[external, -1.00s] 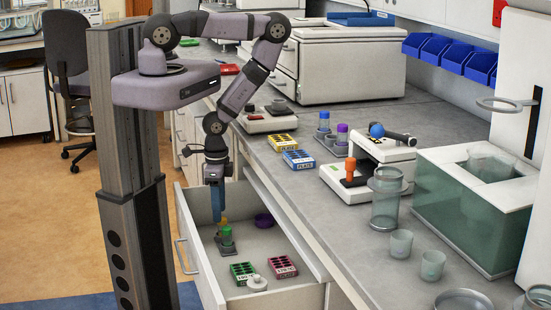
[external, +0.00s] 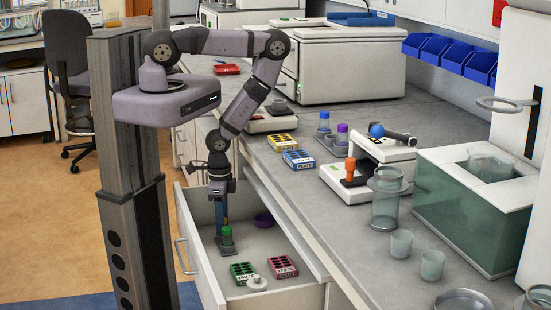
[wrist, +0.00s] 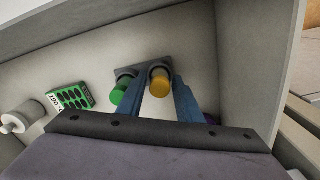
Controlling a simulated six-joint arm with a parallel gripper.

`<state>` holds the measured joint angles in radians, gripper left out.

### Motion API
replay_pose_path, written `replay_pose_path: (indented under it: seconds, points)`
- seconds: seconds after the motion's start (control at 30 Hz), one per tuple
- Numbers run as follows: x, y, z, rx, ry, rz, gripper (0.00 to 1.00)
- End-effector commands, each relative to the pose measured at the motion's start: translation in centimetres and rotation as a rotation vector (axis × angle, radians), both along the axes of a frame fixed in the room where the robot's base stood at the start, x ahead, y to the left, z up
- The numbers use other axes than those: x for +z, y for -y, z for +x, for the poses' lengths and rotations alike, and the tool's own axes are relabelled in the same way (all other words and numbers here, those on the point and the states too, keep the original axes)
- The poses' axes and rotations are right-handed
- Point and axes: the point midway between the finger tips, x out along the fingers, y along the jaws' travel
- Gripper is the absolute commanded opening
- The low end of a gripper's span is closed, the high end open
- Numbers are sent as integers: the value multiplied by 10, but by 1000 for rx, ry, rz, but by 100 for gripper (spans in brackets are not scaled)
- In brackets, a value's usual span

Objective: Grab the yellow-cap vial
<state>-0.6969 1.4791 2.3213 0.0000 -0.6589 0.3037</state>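The yellow-cap vial (wrist: 160,82) stands in a small dark rack (wrist: 146,69) inside an open drawer, beside a green-cap vial (wrist: 119,95). My gripper (wrist: 161,80) is open in the wrist view. Its blue fingers stand on either side of the yellow cap, the left one between the two caps. I cannot tell whether they touch the cap. In the external view my gripper (external: 221,219) points down into the drawer, just behind the green-cap vial (external: 226,234). The yellow-cap vial is hidden there.
The drawer (external: 205,268) also holds a green block (external: 242,271), a pink block (external: 284,267), a white round piece (external: 257,283) and a purple dish (external: 265,219). The bench (external: 300,200) lies to the right.

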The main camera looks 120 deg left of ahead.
Motion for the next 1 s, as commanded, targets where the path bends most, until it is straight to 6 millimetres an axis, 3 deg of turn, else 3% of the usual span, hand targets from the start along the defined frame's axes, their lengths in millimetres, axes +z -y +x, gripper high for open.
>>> replay_pose_path:
  seconds: [0.03,0.1,0.13,0.57,0.77,1.0]
  points:
    - [0,0,0,0,0,0,19]
    - [0,0,0,0,0,0,2]
    - [0,0,0,0,0,0,1]
    - [5,0,0,0,0,0,1]
    - [23,0,0,0,0,0,1]
    - [57,0,0,0,0,0,1]
